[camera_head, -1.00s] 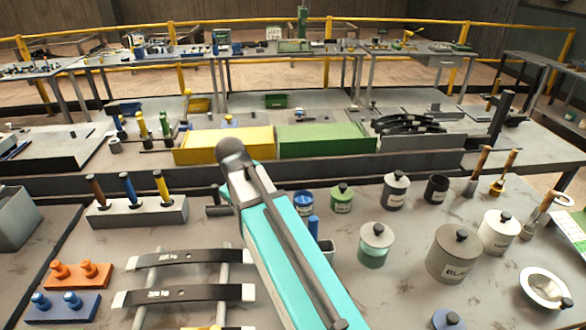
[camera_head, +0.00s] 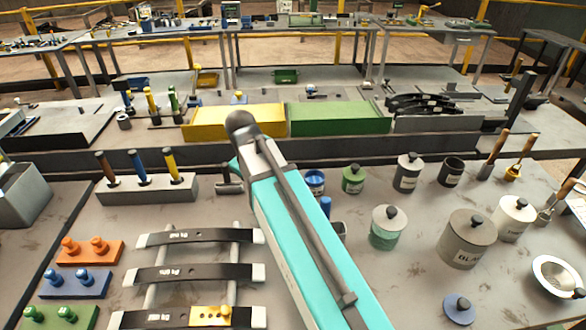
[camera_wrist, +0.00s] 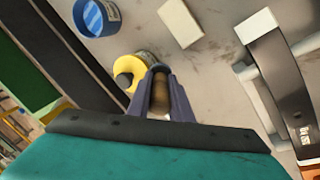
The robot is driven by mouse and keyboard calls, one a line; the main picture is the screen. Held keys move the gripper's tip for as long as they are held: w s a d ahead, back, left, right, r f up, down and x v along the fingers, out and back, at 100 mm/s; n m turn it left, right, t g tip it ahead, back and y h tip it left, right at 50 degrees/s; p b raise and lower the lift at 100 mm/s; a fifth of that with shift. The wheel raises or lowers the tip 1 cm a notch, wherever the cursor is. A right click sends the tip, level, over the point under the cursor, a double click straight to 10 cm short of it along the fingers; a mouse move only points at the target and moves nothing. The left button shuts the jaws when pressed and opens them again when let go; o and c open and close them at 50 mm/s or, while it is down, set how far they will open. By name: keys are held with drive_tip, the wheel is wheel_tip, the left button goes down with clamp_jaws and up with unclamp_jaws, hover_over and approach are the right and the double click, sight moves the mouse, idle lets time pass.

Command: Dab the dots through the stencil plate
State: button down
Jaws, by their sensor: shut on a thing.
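The yellow stencil plate (camera_head: 208,317), with several dark holes, lies on the nearest visible dark leaf spring (camera_head: 165,318) at the bottom of the head view. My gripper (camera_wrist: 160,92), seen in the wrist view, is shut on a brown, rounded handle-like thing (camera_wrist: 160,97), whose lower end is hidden. A yellow pot (camera_wrist: 130,66) with a dark knob stands just beyond the fingertips; I cannot tell whether the held thing touches it. A blue pot (camera_wrist: 97,17) stands farther off and also shows in the head view (camera_head: 315,183). My arm hides the gripper in the head view.
Two more leaf springs (camera_head: 200,237) (camera_head: 190,272) lie on the rack left of my arm. Orange, blue and green peg blocks (camera_head: 90,253) stand farther left. A green pot (camera_head: 353,180), tins and brushes crowd the right. A white block (camera_wrist: 180,22) lies near the blue pot.

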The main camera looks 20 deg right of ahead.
drive_tip(key=s+d+r+m+g, duration=0.1)
drive_tip(key=s+d+r+m, duration=0.1)
drive_tip(key=d+m, duration=0.3)
drive_tip(key=d, duration=0.3)
drive_tip(key=shift+s+r+m+h, duration=0.15)
drive_tip(key=shift+r+m+h, duration=0.15)
drive_tip(key=shift+m+h, duration=0.1)
